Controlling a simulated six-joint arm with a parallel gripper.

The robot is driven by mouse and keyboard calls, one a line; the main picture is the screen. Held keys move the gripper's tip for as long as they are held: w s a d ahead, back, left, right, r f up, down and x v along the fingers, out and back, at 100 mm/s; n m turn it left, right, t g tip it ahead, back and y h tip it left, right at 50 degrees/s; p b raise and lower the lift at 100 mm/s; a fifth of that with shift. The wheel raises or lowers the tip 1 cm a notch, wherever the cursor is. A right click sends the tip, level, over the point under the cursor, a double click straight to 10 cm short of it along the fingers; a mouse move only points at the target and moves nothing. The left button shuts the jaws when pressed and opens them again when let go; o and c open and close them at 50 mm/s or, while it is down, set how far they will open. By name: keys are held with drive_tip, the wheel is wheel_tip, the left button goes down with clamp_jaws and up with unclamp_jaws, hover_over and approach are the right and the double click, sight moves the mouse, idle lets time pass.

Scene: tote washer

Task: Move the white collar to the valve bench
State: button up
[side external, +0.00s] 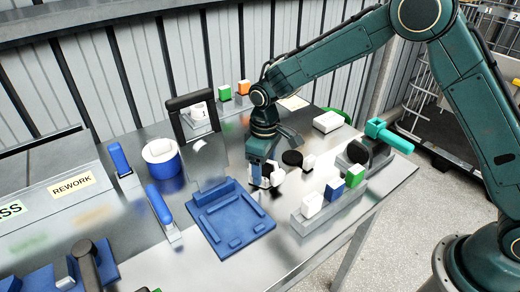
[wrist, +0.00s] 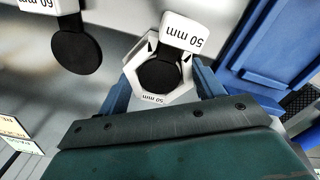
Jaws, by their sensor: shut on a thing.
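The white collar (wrist: 172,95) is a six-sided ring marked "50 mm", seen close in the wrist view. It sits around a black round post or disc (wrist: 160,74), beside a white block (wrist: 186,32) also marked "50 mm". My gripper (wrist: 161,88) is shut on the collar, one blue finger on each side. In the side view my gripper (side external: 262,172) points down, low over the metal table, and partly hides the collar. I cannot tell whether the collar rests on the surface. No label names the valve bench.
A second black disc (wrist: 76,52) stands by a "60 mm" block. A blue tray (side external: 232,222) lies just in front of my gripper. A rack with white, blue and green blocks (side external: 332,190) is to the right.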

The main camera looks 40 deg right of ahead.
drive_tip(key=shift+f, duration=0.1)
idle(0.3)
drive_tip(key=o, duration=1.6)
drive_tip(key=shift+c, duration=0.2)
drive_tip(key=shift+o, duration=0.8)
wheel_tip(320, 180, up, 9)
idle(0.3)
idle(0.5)
